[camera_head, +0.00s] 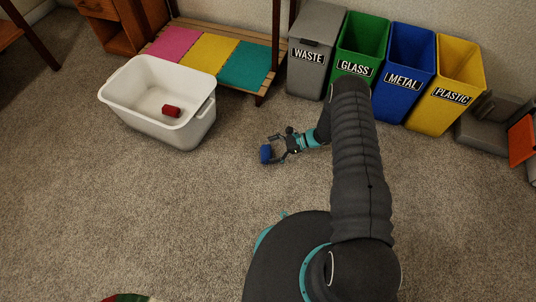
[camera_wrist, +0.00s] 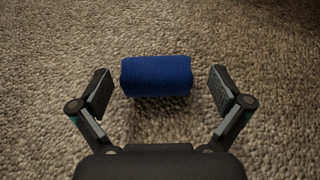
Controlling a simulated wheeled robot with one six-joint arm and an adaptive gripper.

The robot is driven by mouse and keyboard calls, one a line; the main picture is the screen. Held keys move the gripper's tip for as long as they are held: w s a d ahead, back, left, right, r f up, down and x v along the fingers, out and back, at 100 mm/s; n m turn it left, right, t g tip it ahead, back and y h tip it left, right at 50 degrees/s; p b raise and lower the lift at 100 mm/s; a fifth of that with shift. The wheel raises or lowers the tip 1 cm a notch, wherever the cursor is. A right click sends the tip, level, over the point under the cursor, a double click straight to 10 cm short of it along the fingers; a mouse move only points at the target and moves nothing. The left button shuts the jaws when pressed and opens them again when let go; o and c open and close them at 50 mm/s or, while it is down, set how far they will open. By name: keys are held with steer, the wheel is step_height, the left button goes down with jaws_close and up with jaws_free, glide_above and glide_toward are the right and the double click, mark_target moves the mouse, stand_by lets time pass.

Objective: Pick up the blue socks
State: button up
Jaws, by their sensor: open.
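The blue socks (camera_head: 266,154) are a rolled bundle near the middle of the carpet in the head view. In the wrist view the blue socks (camera_wrist: 156,76) lie crosswise between my two fingertips, with a gap on each side. My gripper (camera_head: 279,148) is low over the carpet beside the socks. In the wrist view my gripper (camera_wrist: 160,90) is open, with one finger on either side of the roll and neither clearly touching it.
A white tub (camera_head: 157,120) holding a red roll (camera_head: 171,111) stands at upper left. A low bench with pink, yellow and teal mats (camera_head: 244,64) is behind it. Waste (camera_head: 313,50), glass (camera_head: 361,45), metal (camera_head: 405,70) and plastic (camera_head: 446,84) bins line the wall.

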mark_target(262, 154)
steer(key=x, duration=0.4)
steer(key=shift+s+a+f, duration=0.25)
steer(key=shift+s+f, duration=0.1)
steer(key=shift+f, duration=0.05)
steer(key=c, duration=0.8)
